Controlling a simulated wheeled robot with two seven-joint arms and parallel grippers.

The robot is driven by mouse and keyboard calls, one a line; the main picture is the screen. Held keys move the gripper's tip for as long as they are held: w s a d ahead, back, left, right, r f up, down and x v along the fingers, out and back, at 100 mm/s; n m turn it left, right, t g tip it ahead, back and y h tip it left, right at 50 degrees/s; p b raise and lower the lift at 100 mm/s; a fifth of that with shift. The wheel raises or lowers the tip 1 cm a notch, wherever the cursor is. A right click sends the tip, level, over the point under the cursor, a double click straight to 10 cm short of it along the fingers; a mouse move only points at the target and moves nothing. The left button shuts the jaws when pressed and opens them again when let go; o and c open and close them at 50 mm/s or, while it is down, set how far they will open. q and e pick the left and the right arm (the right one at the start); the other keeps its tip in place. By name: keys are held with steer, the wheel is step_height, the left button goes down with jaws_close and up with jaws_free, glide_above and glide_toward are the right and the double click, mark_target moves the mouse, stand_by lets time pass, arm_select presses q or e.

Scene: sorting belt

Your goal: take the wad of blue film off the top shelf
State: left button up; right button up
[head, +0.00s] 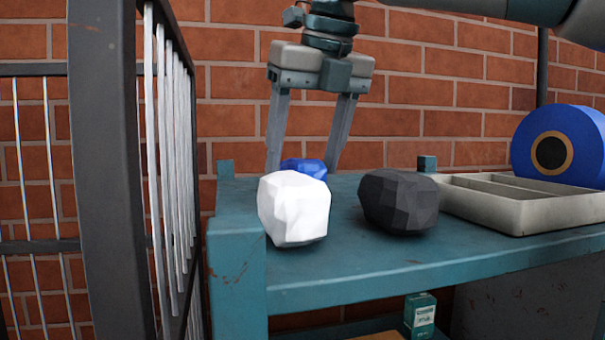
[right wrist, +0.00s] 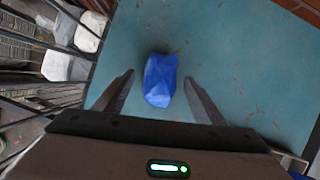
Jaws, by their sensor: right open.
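The wad of blue film (head: 306,167) lies on the teal top shelf (head: 345,272), partly hidden behind a white wad in the head view. My right gripper (head: 304,170) comes down from above, open, with one finger on each side of the blue wad. In the right wrist view the blue wad (right wrist: 160,82) lies between the open fingertips (right wrist: 159,79), with a gap on both sides. I cannot tell how far the fingertips are above the shelf. My left gripper is not in view.
A white wad (head: 293,208) and a dark grey wad (head: 399,202) stand in front. A pale divided tray (head: 520,221) and a blue roll (head: 585,135) are at right. A barred frame (head: 110,150) stands left. A small green box (head: 420,315) sits below.

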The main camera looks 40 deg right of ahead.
mark_target(304, 160)
steer(key=shift+p+x, duration=0.4)
steer(key=shift+x, duration=0.45)
steer(key=shift+w+d+f, duration=0.1)
steer(key=shift+w+f, duration=0.1)
steer(key=shift+f, duration=0.45)
steer(key=shift+s, duration=0.1)
steer(key=c, duration=1.1)
